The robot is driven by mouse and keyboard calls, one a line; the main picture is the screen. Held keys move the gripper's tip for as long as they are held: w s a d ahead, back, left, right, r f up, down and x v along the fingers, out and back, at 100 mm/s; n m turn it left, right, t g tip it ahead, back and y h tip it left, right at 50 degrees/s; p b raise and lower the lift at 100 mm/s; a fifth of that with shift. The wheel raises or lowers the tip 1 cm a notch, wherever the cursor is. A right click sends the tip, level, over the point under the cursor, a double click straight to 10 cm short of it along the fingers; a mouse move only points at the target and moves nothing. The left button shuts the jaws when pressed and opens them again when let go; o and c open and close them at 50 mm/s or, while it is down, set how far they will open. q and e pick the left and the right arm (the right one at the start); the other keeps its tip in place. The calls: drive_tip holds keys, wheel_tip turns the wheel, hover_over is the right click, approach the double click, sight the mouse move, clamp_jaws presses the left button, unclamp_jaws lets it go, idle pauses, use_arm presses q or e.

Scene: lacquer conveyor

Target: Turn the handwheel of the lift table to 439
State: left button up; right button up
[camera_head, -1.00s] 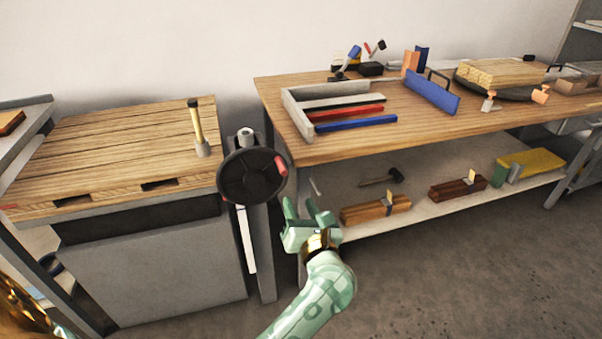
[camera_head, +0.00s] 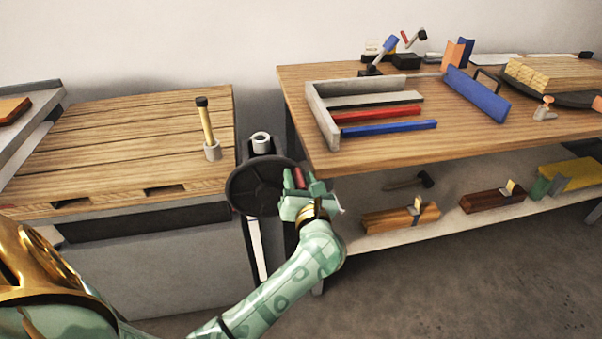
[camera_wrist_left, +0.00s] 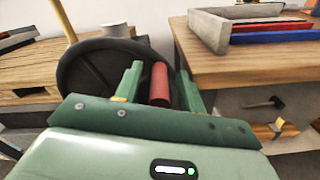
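The black handwheel (camera_head: 254,188) with a red handle (camera_head: 299,177) at its right rim is mounted at the right side of the wood-topped lift table (camera_head: 110,150). The wheel (camera_wrist_left: 92,72) and red handle (camera_wrist_left: 160,84) also show in the left wrist view. My left gripper (camera_head: 301,181) is at the handle. Its fingers (camera_wrist_left: 161,82) are open on either side of the handle, with gaps visible between handle and fingers. No readable number shows on the wheel or table. My right gripper is not in view.
A yellow rod (camera_head: 206,124) in a grey socket stands on the lift table. A wooden workbench (camera_head: 400,150) stands close to the right of the wheel, with a grey tray (camera_head: 324,118) near its corner. Its lower shelf holds wooden blocks (camera_head: 400,217).

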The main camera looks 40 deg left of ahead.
use_arm(q)
drive_tip(key=shift+c, duration=1.2)
clamp_jaws()
